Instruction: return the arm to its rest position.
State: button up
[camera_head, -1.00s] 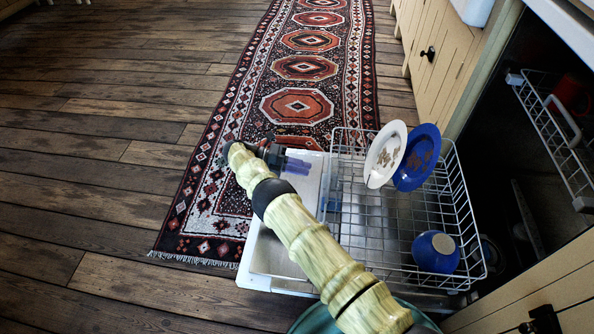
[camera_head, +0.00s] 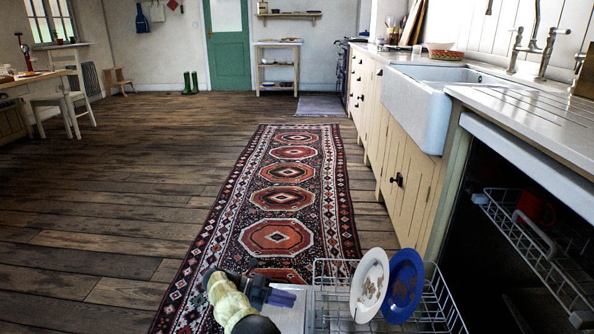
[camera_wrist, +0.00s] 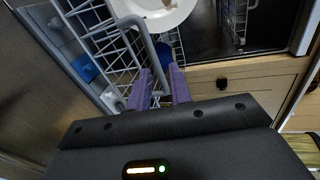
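My gripper (camera_head: 285,297) is low in the head view, over the open dishwasher door and left of the rack. In the wrist view my gripper (camera_wrist: 160,72) shows two purple fingers standing apart with nothing held between them; a grey rack bar and a blue item show beyond the gap. The arm links beyond the wrist are mostly cut off by the bottom edge of the head view.
The pulled-out wire rack (camera_head: 437,300) holds a white plate (camera_head: 369,285) and a blue plate (camera_head: 403,286), both upright. An upper rack (camera_head: 540,245) holds a red mug (camera_head: 536,208). The sink (camera_head: 425,105) and cabinets line the right.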

jog(key=s+d+r+m+g+y+p, duration=0.1)
jog(key=s+d+r+m+y+p, duration=0.2)
jog(key=d+r+m+y+p, duration=0.95)
jog(key=s+d+r+m+t+y+p, duration=0.15)
jog(key=s+d+r+m, duration=0.25)
jog(key=s+r+m, duration=0.65)
jog(key=s+d+r+m+t+y+p, duration=0.1)
jog(key=s+d+r+m+t+p, duration=0.2)
jog(key=s+r+m, duration=0.75)
jog(key=w+p+v, duration=0.3)
jog(key=p+v, duration=1.4)
jog(key=p, duration=0.1)
jog(key=w+r+p+v, duration=0.1)
jog(key=w+p+v, duration=0.2)
jog(key=p+v, duration=1.5)
jog(key=shift+r+m+p, duration=0.3)
jog(key=shift+m+p, duration=0.05)
jog(key=shift+p, duration=0.25)
